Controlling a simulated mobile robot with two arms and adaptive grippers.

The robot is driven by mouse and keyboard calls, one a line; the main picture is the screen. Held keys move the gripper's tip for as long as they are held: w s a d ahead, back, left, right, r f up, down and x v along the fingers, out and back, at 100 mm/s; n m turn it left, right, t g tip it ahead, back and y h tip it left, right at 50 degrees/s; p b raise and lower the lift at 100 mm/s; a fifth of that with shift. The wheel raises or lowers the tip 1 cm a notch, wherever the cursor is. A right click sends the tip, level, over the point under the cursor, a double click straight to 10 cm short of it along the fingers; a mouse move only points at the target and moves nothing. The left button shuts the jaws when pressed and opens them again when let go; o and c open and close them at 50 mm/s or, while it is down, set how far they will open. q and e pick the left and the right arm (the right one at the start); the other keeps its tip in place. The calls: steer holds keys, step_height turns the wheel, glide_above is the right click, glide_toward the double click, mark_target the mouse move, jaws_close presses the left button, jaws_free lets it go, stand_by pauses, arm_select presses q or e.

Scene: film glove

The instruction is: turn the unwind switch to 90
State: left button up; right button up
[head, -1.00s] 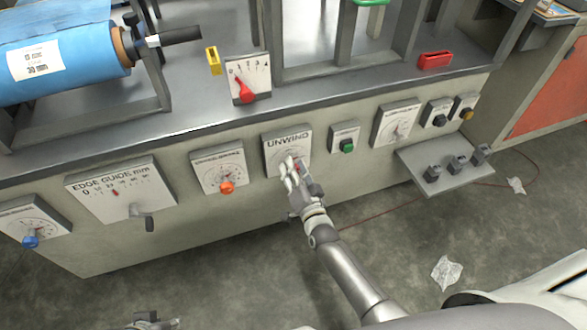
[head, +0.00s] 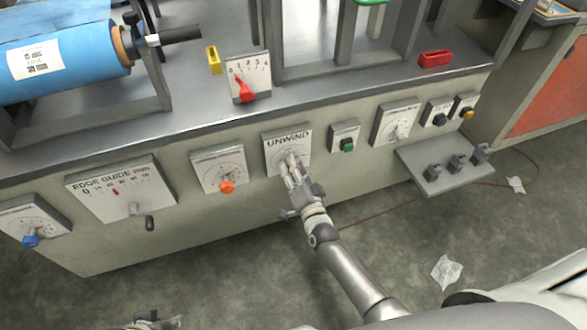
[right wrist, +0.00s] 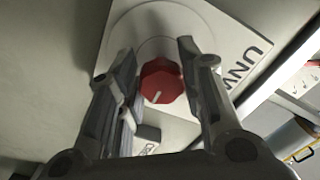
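The unwind switch is a red, many-sided knob (right wrist: 162,82) with a white pointer line, on a white UNWIND plate (head: 274,143) on the machine's front. In the right wrist view the line points toward the bottom of the picture. My right gripper (head: 291,160) is at the plate and hides most of the knob in the head view. My left gripper (head: 152,322) barely shows at the bottom edge.
An orange knob (head: 227,187) on its dial plate is left of UNWIND. A green button (head: 347,145) and another dial (head: 397,122) are to the right. A small shelf with several dark switches (head: 447,178) juts out farther right.

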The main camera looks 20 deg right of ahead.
steer(key=shift+o, duration=1.4)
steer(key=s, duration=1.2)
steer(key=shift+d, duration=0.2)
